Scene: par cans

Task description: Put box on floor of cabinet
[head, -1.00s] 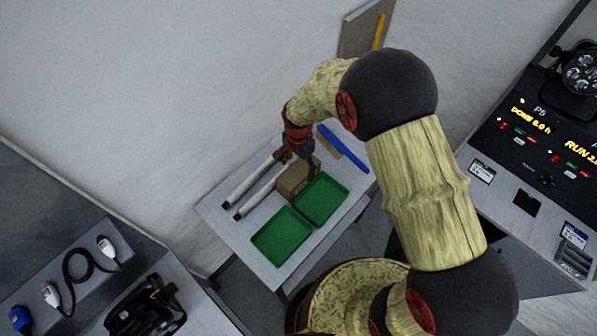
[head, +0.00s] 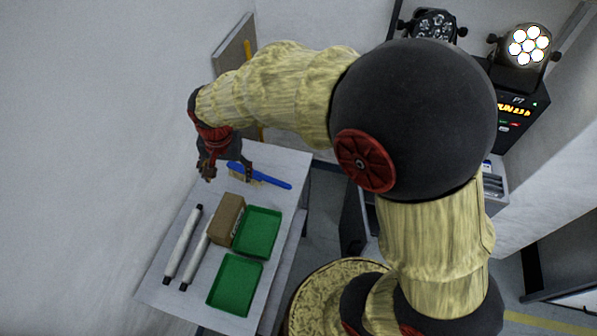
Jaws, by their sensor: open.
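The brown cardboard box (head: 227,218) sits on the small light-grey table (head: 160,290), beside the far green tray and the white rolls. My gripper (head: 227,175) is open and empty. It hangs above the far end of the table, beyond the box and close to a blue-handled brush (head: 262,176), apart from the box. I cannot tell whether any cabinet in view is the task's cabinet.
Two green trays (head: 258,236) (head: 236,284) and two white rolls (head: 183,243) (head: 198,258) lie on the table. A grey board (head: 233,47) leans at the wall behind. Stage lights (head: 526,45) stand on a black unit at the right. Grey floor shows right of the table.

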